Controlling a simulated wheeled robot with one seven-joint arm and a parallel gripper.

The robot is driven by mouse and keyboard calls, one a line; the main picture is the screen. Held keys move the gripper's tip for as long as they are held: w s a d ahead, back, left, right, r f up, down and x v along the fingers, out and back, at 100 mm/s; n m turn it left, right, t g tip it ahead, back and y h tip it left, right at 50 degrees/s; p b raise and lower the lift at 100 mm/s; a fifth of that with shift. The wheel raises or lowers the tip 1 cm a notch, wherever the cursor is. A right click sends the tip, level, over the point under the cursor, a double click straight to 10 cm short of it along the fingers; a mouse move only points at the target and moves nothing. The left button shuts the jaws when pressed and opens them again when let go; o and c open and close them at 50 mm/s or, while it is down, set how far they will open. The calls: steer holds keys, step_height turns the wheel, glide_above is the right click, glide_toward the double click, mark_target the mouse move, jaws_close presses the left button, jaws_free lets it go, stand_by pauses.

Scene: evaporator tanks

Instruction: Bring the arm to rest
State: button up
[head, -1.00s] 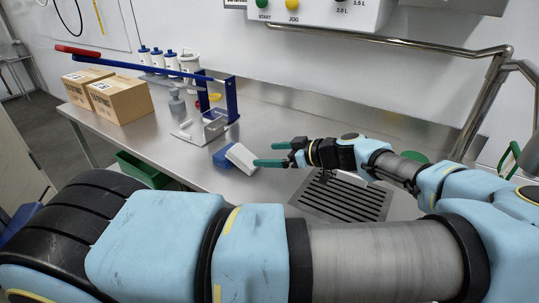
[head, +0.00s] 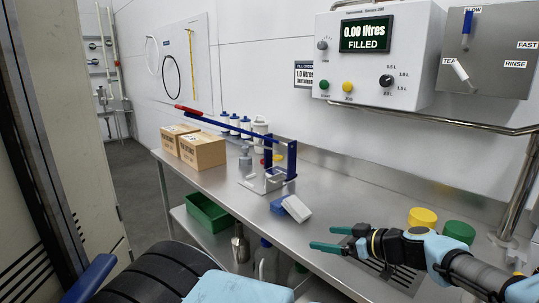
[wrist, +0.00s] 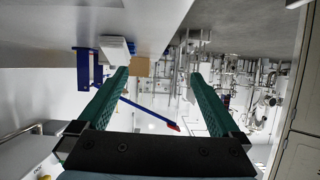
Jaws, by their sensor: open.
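My gripper (head: 327,239) is open and empty, with two green fingers. The fingers point left along the bench. In the wrist view the open fingers (wrist: 160,85) spread apart with nothing between them, and the room looks upside down.
A blue lever press (head: 291,160) with a red handle stands mid-bench, beyond the blocks. Two cardboard boxes (head: 203,151) sit at the far left. Yellow (head: 422,218) and green (head: 458,232) lids are near my arm. A control panel (head: 380,60) hangs above.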

steer(key=s+a+f+m+g+h+p, duration=0.1)
steer(key=s+a+f+g+h, duration=0.1)
steer(key=a+g, duration=0.45)
steer(key=s+a+f+m+g+h, duration=0.1)
steer(key=s+a+f+g, duration=0.2)
steer(key=a, duration=0.6)
steer(key=a+r+m+h, duration=0.3)
steer(key=r+m, duration=0.1)
steer(key=r, duration=0.5)
steer(key=s+a+r+m+t+h+p, duration=0.1)
steer(key=a+r+m+h, duration=0.2)
steer(key=r, duration=0.6)
steer(key=shift+s+a+m+h+p, duration=0.3)
steer(key=shift+a+m, duration=0.1)
steer(key=shift+a, duration=0.1)
steer(key=shift+w+t, duration=0.1)
steer(key=shift+t, duration=0.15)
